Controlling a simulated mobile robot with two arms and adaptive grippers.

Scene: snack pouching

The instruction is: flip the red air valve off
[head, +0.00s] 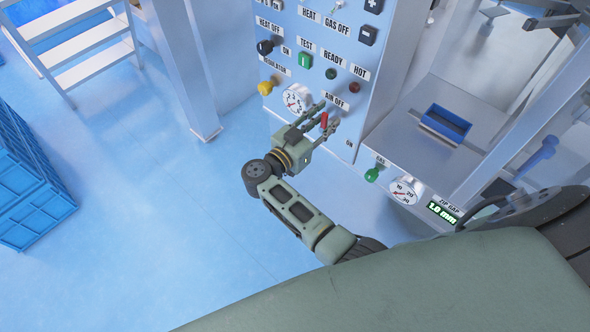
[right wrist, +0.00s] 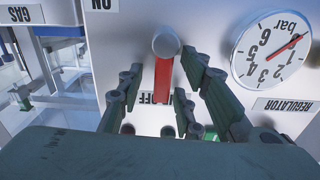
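The air valve has a red lever (right wrist: 164,76) on a round grey hub (right wrist: 166,45) on the panel. In the right wrist view, which shows the labels upside down, the lever points from the hub toward the partly covered OFF label (right wrist: 160,98), away from the ON label (right wrist: 105,4). My right gripper (right wrist: 162,88) is open, with its fingers on either side of the lever and visible gaps between. In the head view, my right gripper (head: 325,115) is at the panel around the red lever (head: 324,119). My left gripper is not in view.
A pressure gauge (right wrist: 271,50) is beside the valve. The panel (head: 300,60) also carries a yellow regulator knob (head: 265,88), a green test button (head: 305,61) and dark switches. A blue tray (head: 446,123) sits on the metal bench at right. Blue crates (head: 30,185) stand at left; the floor between is clear.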

